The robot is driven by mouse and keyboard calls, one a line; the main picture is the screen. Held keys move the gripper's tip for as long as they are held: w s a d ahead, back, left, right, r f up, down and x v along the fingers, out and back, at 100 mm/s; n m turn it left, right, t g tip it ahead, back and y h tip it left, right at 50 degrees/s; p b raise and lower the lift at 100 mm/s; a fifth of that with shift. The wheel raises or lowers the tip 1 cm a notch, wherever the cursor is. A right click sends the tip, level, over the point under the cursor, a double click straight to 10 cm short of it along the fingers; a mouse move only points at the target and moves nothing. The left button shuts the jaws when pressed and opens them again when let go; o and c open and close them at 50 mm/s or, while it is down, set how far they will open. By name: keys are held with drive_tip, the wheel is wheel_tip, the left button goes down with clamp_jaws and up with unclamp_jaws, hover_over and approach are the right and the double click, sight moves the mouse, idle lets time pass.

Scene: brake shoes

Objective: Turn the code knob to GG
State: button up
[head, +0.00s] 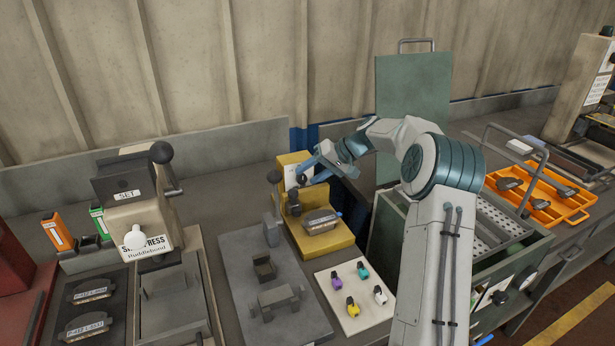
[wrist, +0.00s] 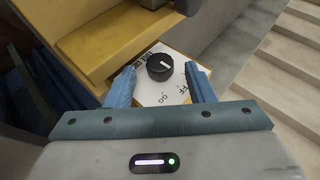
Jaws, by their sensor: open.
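The code knob (wrist: 160,68) is a round black dial with a white pointer line, set on a white plate (wrist: 150,92). The plate carries black letters; GG shows on the side nearer my gripper and FF towards the right finger, with other letters partly hidden at the left. The pointer line lies towards the right of the dial, not at GG. My gripper (wrist: 159,73) is open, with one blue finger on each side of the knob; I cannot tell whether they touch it. In the head view, my gripper (head: 309,170) is at the yellow fixture (head: 328,238), largely hiding the knob.
A white board with several coloured pieces (head: 344,316) lies in front. A green cabinet (head: 512,250) and orange tray (head: 541,203) are at the right. A press (head: 138,195) stands at the left.

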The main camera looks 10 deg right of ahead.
drive_tip(key=v, duration=1.2)
drive_tip(key=n+t+h+p, duration=0.1)
drive_tip(key=n+h+p, duration=0.1)
drive_tip(key=h+p, duration=0.75)
approach(301, 178)
drive_tip(key=shift+y, duration=0.45)
drive_tip(key=p+x, duration=0.1)
drive_tip(key=x, duration=0.2)
drive_tip(key=p+x, duration=0.1)
drive_tip(key=x, duration=0.2)
drive_tip(key=d+p+x, duration=0.1)
drive_tip(key=x, duration=0.2)
drive_tip(key=shift+w+d, duration=0.1)
drive_tip(key=shift+w, duration=0.2)
